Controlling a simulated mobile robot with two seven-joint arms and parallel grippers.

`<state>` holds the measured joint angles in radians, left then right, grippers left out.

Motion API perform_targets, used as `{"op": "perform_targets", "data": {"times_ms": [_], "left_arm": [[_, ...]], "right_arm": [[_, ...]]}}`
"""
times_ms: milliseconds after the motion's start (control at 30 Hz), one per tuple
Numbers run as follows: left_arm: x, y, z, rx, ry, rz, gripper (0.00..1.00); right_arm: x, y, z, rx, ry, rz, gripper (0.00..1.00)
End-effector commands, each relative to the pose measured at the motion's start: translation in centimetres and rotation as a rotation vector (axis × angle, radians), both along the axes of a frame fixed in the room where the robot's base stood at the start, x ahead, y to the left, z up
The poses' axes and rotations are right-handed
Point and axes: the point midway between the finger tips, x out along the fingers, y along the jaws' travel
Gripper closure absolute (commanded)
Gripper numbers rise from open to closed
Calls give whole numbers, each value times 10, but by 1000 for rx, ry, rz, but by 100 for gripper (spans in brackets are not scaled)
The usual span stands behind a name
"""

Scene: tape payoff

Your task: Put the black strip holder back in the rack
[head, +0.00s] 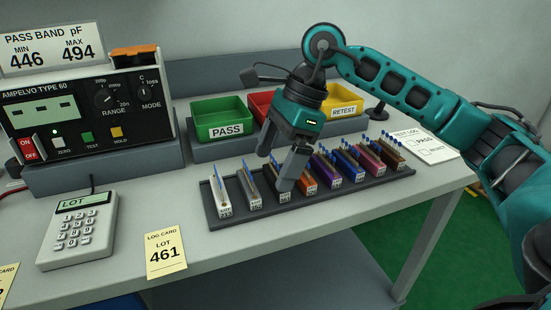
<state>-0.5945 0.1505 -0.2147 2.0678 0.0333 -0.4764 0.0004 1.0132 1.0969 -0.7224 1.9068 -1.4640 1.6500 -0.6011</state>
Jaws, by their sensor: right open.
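The dark rack (234,214) lies on the bench and holds a row of strip holders with white labels. My right gripper (275,171) points down over its left part, jaws apart. Between and below the fingers is the third holder from the left (284,197); its body is mostly hidden, and I cannot tell if it is the black one or if a finger touches it. To its left are a white holder (223,207) and a pale grey one (254,199). To its right are orange, purple, blue, red and brown holders. My left gripper is out of view.
Behind the rack stand a green PASS tray (222,113), a red tray (259,104) and a yellow RETEST tray (344,99). A meter (85,115), keypad (78,230) and lot card 461 (165,254) are at left. Bench is clear in front of the rack.

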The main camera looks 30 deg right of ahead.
Motion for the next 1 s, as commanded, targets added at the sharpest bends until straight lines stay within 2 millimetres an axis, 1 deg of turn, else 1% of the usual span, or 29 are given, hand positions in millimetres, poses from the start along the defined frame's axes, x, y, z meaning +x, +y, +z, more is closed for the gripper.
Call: {"op": "perform_targets", "data": {"times_ms": [33, 300, 400, 500, 667, 1000], "left_arm": [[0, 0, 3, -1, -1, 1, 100], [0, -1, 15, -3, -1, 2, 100], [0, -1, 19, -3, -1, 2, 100], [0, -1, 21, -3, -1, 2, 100], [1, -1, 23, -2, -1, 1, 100], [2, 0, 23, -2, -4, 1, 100]], "right_arm": [[0, -4, 10, 0, -4, -3, 0], [-5, -26, 66, 1, -5, -4, 0], [-7, -33, 83, 1, -4, -2, 0], [-8, -38, 95, 0, -3, -3, 0], [-10, -42, 105, 1, -2, -2, 0], [-10, -43, 106, 1, -1, 0, 0]]}}
